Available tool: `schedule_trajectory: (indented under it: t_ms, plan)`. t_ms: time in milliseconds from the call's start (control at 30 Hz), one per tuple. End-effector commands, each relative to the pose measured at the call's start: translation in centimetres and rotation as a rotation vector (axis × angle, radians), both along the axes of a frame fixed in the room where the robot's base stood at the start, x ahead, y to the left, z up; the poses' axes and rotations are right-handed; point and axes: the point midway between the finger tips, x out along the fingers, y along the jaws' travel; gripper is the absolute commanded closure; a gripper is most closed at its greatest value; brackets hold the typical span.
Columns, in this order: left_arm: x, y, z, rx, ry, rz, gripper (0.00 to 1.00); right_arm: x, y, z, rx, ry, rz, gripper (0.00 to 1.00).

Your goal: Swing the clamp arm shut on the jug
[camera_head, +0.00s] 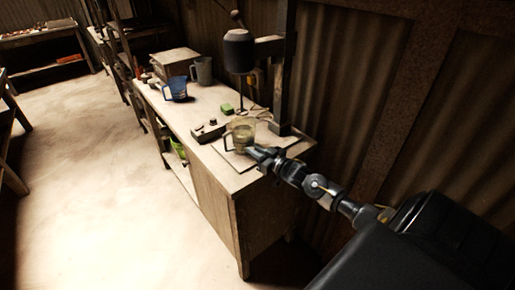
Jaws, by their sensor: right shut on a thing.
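A clear, yellowish jug (243,126) stands upright on a thin board on the workbench, below the press head, with its handle to the left. My right gripper (257,153) is shut on the jug at its lower right side, and its fingers cover part of the jug there. A low dark fixture with a small knob (209,129), which looks like the clamp, lies just left of the jug. I cannot make out its arm clearly, and it looks apart from the jug. My left gripper is not in view.
The workbench (190,116) also holds a blue jug (176,88), a grey jug (203,71), a box (175,63) and a green block (227,108). The press (238,52) stands behind the jug, near the corrugated wall. The floor at left is clear.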

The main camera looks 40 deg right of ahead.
Motion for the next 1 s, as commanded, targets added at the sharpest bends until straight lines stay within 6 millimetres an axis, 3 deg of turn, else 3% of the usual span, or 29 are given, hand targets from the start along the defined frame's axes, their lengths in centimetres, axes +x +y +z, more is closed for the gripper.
schedule_trajectory:
  t_ms: [233, 267, 400, 767, 1000]
  plan:
    - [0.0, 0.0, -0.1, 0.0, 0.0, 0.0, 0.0, 0.1, -0.1, 0.0, -0.002, -0.001, -0.003, 1.0]
    - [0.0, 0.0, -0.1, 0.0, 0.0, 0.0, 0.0, 0.1, -0.1, 0.0, -0.002, -0.001, -0.003, 0.81]
    - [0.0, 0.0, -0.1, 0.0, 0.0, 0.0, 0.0, 0.0, -0.1, 0.0, -0.002, -0.001, -0.002, 0.63]
    - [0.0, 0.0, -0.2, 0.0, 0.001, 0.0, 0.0, -0.5, -0.1, -0.1, -0.002, 0.0, 0.0, 0.62]
    - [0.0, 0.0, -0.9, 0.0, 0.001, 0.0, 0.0, -4.4, -0.6, -0.4, -0.003, 0.003, 0.001, 0.62]
